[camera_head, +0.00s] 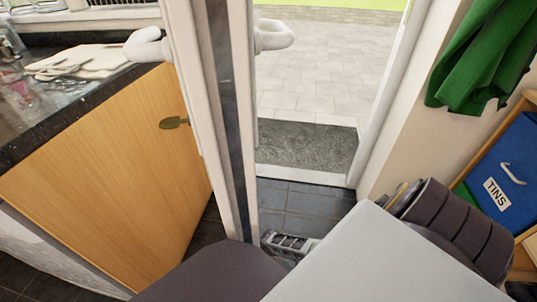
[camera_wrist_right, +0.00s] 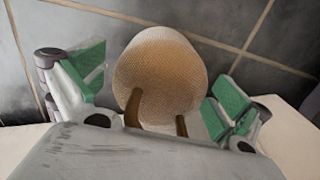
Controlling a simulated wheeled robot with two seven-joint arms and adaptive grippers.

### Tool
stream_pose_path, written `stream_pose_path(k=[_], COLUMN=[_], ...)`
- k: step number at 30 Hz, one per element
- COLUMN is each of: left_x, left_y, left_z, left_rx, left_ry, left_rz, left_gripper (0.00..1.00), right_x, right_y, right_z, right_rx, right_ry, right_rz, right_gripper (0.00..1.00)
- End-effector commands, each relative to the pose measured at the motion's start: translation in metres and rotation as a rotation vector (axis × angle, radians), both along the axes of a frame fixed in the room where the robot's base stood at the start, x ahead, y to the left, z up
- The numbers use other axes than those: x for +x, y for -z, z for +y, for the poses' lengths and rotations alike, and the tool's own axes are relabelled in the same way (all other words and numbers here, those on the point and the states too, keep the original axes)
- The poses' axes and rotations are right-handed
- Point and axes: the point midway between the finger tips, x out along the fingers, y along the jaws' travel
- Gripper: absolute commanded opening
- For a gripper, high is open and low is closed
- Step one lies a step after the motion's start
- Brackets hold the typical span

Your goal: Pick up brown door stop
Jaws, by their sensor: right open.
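The brown door stop (camera_wrist_right: 160,72) shows in the right wrist view as a rounded tan-brown object with two darker brown streaks low on it. It is over dark floor tiles. My right gripper (camera_wrist_right: 162,88) is open, with a green-padded finger on each side of it. Neither pad visibly presses on it. Its lower part is hidden behind the gripper's palm. I cannot make out the door stop in the head view, nor my left gripper.
A white-framed door (camera_head: 232,120) with white handles stands open beside the doorway, with a grey mat (camera_head: 305,147) outside. A wooden cabinet (camera_head: 110,180) under a dark counter is at left. A blue drawer (camera_head: 505,165) marked TINS and a green cloth (camera_head: 485,60) are at right.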

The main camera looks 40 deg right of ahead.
Motion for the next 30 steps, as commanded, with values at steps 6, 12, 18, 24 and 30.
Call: stream_pose_path(k=[6, 12, 18, 24, 30], left_x=[0.004, 0.003, -0.001, -0.006, -0.005], left_y=[-0.004, -0.004, -0.002, 0.001, 0.002], left_z=[-0.001, -0.001, -0.001, -0.001, -0.001], left_rx=[-0.002, -0.004, -0.003, -0.003, -0.003], left_ry=[-0.002, -0.003, -0.003, -0.003, -0.003], left_rz=[-0.01, -0.009, 0.001, 0.009, 0.009], left_gripper=[0.4, 0.4, 0.4, 0.4, 0.4], right_x=[0.0, 0.0, 0.0, 0.0, 0.001], right_y=[0.0, 0.0, 0.0, 0.0, -0.001], right_z=[0.0, 0.0, 0.0, 0.001, 0.001], right_rx=[0.0, 0.0, 0.0, 0.001, 0.001], right_ry=[0.0, 0.0, 0.0, 0.0, 0.0], right_rz=[0.0, 0.0, 0.0, 0.001, -0.002], right_gripper=[1.0, 0.85, 0.59, 0.33, 0.21])
